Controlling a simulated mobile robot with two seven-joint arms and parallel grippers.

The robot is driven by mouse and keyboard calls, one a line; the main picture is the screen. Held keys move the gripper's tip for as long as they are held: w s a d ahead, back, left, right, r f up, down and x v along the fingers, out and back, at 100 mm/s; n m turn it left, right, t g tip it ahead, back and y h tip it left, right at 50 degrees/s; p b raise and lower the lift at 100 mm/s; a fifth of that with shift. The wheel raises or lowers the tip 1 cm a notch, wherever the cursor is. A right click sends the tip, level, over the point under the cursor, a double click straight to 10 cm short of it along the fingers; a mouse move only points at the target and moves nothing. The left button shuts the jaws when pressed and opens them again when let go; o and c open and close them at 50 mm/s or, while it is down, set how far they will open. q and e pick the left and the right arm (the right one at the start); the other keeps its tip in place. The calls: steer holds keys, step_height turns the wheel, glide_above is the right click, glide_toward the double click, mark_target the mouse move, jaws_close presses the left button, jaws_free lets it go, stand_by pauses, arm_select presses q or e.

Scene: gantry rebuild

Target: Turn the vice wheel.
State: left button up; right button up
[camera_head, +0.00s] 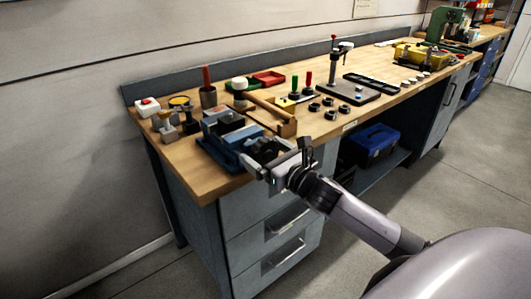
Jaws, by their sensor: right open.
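A blue-grey vice (215,142) stands at the front left corner of the wooden workbench. My right gripper (256,160) is at the front right side of the vice, at the bench edge. Its fingers are apart and I see nothing held between them. The vice wheel cannot be made out clearly; the gripper covers that side of the vice, so I cannot tell whether the fingers touch it. My left gripper is not in view.
Behind the vice lies a mallet (263,104). Several dark round parts (330,113) and a drill-stand-like tool (335,70) are to the right. A blue toolbox (374,143) sits on the shelf below. The floor in front is clear.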

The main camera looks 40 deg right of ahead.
steer(key=c, duration=0.7)
steer(key=shift+c, duration=0.2)
